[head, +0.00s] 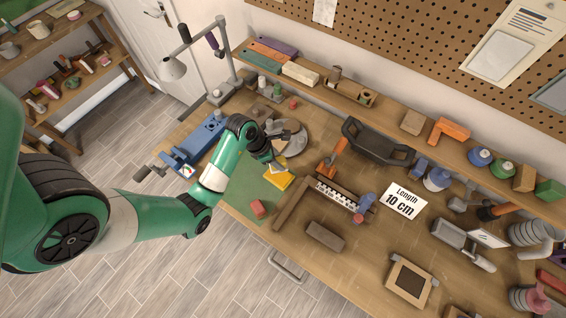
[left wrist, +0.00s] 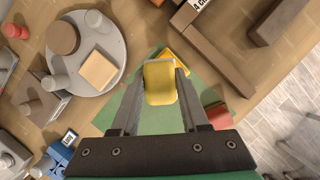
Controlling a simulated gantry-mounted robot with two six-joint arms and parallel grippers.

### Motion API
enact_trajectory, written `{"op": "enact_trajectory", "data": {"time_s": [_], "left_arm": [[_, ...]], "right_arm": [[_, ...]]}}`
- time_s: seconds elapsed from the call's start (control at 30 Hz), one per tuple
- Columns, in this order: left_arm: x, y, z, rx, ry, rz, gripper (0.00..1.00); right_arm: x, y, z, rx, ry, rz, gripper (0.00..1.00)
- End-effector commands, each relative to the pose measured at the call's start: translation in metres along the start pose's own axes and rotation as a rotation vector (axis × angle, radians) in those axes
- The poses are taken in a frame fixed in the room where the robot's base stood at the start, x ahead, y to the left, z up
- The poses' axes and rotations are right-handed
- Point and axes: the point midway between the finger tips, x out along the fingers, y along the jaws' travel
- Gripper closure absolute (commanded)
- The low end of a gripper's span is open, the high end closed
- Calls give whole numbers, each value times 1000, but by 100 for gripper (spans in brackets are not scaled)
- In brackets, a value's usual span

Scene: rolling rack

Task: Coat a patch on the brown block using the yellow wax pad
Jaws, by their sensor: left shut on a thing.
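The brown block (head: 325,236) lies on the bench in the head view, right of the L-shaped wooden fence. It also shows at the upper right of the left wrist view (left wrist: 275,22). My left gripper (head: 274,167) is over the green mat, to the left of the block and apart from it. It is shut on the yellow wax pad (left wrist: 160,84), which sits between the two fingers. In the head view, yellow (head: 279,181) shows just below the fingertips. Another yellow-orange piece is partly hidden behind the held pad in the wrist view. My right gripper is not in view.
The wooden fence (head: 292,206) stands between the gripper and the block. A red block (head: 258,208) lies on the green mat (head: 243,186). A round grey turntable (head: 296,143) is behind the gripper. A "Length 10 cm" card (head: 402,201) and a framed piece (head: 409,283) are farther right.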

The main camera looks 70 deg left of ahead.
Motion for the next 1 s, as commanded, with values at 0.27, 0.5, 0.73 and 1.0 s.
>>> {"op": "enact_trajectory", "data": {"time_s": [0.27, 0.5, 0.73, 1.0], "left_arm": [[4, 1, -4, -5, 1, 1, 100], [33, 2, -15, -5, -1, 1, 100], [53, 1, -24, -5, -2, 1, 100], [55, 1, -24, -4, -2, 1, 100]], "right_arm": [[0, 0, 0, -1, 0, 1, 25], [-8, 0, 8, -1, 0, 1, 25], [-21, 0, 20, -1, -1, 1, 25], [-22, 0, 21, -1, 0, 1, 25]]}}
